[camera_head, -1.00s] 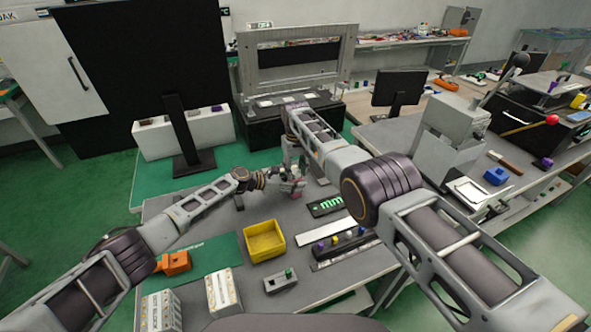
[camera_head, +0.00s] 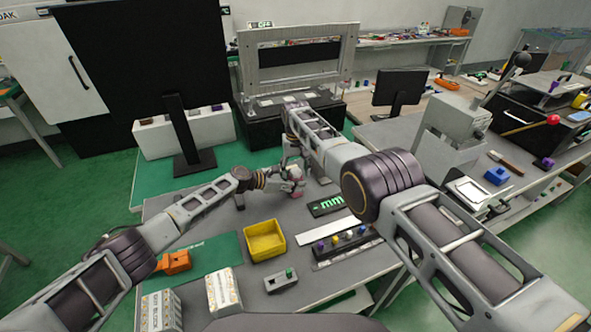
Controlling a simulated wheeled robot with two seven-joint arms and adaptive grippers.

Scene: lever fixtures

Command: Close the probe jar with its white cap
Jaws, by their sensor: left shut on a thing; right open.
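My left gripper (camera_head: 277,180) reaches in from the left, low over the back middle of the table, and is shut on a small pale and pinkish thing (camera_head: 295,174), which looks like the probe jar. My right gripper (camera_head: 293,163) is open and points down close above and beside that thing. The two grippers and my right arm crowd this spot and partly hide it. I cannot make out the white cap, or whether it touches the jar.
A yellow bin (camera_head: 265,241) stands in front of the grippers. A dark rack with coloured knobs (camera_head: 342,244) and a white strip (camera_head: 328,231) lie to its right. A grey switch box (camera_head: 282,281) is near the front edge.

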